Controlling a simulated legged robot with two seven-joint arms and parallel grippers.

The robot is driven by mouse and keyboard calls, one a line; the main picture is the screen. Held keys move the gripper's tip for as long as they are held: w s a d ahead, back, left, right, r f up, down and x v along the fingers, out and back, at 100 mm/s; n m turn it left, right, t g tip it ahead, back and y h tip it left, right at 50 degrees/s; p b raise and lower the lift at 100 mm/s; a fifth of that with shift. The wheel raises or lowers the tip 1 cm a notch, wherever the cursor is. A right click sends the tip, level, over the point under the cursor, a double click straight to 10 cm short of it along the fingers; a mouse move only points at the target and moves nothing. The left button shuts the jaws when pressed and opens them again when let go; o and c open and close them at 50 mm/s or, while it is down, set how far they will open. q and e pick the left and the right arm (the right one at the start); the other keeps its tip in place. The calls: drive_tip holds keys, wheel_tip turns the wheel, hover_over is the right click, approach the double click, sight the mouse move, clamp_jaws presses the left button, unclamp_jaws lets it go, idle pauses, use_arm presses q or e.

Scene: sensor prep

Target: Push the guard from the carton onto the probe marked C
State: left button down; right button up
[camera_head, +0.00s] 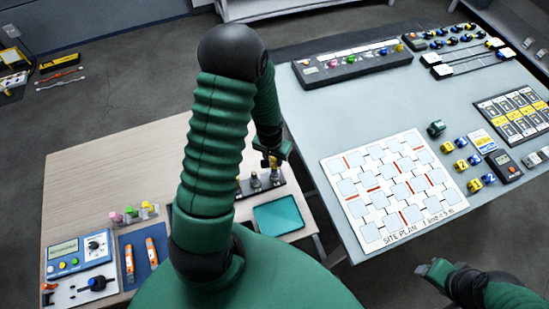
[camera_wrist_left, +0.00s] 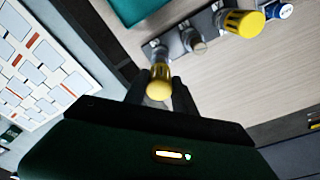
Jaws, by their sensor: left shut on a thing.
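My left gripper (camera_head: 272,158) is over the right end of a dark strip (camera_head: 264,189) with upright probes on the wooden table. In the left wrist view its fingers (camera_wrist_left: 160,92) are shut on a yellow guard (camera_wrist_left: 159,82), in line with the end probe (camera_wrist_left: 157,52). I cannot tell how far the guard is on it. The middle probe (camera_wrist_left: 196,42) has no yellow guard. The far probe carries a yellow guard (camera_wrist_left: 243,22). Probe letters are not readable, and I cannot identify the carton. My right gripper (camera_head: 437,270) is at the lower right, its jaws unclear.
A teal tray (camera_head: 278,215) lies just in front of the strip. Pink, green and yellow pieces (camera_head: 132,214), a control box (camera_head: 79,256) and orange tools (camera_head: 152,251) are at the left. The grey table holds a site plan board (camera_head: 394,186).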

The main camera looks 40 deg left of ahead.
use_arm(q)
drive_tip(key=shift+a, duration=0.1)
drive_tip(key=shift+a+f, duration=0.1)
drive_tip(key=shift+f, duration=0.1)
drive_tip(key=shift+f+b, duration=0.3)
drive_tip(key=shift+s+d+f+b, duration=0.15)
drive_tip(key=shift+d+f+b, duration=0.05)
drive_tip(key=shift+f+b, duration=0.1)
drive_tip(key=shift+s+d+f, duration=0.1)
drive_tip(key=shift+s+f, duration=0.05)
drive_tip(key=shift+f, duration=0.1)
drive_tip(key=shift+f+b, duration=0.3)
drive_tip(key=shift+w+a, duration=0.2)
drive_tip(key=shift+w, duration=0.2)
